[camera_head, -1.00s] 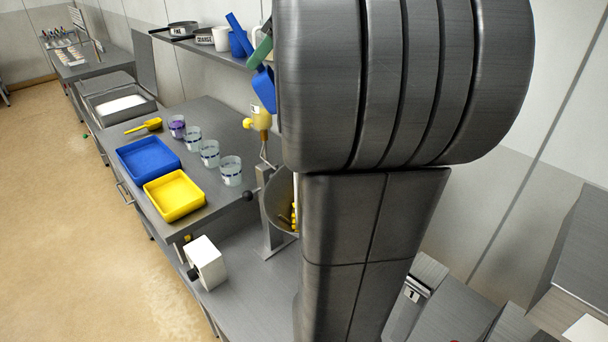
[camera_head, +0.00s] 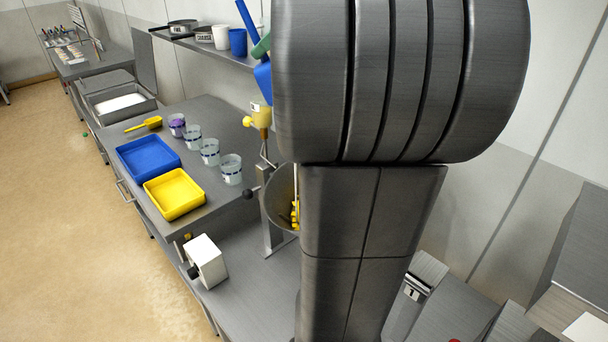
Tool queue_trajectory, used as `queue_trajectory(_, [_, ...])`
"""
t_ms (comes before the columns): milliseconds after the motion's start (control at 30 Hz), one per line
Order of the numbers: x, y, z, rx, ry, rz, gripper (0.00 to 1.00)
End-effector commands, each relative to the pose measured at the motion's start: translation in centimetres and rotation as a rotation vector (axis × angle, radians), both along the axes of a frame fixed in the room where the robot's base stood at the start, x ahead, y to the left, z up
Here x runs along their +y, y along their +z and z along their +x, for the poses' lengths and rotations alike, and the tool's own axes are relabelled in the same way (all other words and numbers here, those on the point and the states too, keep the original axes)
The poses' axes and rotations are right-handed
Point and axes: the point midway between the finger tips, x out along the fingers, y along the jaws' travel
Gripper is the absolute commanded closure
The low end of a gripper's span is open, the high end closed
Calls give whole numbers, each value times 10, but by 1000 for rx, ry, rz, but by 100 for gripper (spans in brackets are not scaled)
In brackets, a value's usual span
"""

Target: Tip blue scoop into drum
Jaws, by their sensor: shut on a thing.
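The blue scoop (camera_head: 263,82) hangs high at the left edge of my arm, its handle rising steeply to the upper left. The scoop's contents cannot be seen. The drum (camera_head: 276,204) is an open grey metal bowl on a stand, below the scoop in the picture. Yellow pieces (camera_head: 295,214) lie inside it. My arm hides the drum's right side.
A yellow funnel-like piece (camera_head: 261,117) stands between scoop and drum in the picture. Blue (camera_head: 148,157) and yellow trays (camera_head: 174,194), several cups (camera_head: 210,152) and a yellow scoop (camera_head: 144,124) are on the left bench. A white box (camera_head: 206,261) stands near the front edge. A shelf (camera_head: 205,50) runs behind.

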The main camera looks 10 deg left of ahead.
Motion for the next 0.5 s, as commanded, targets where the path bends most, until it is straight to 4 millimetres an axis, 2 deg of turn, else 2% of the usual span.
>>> queue_trajectory(500, [-8, 8, 2, 12, -1, 55, 100])
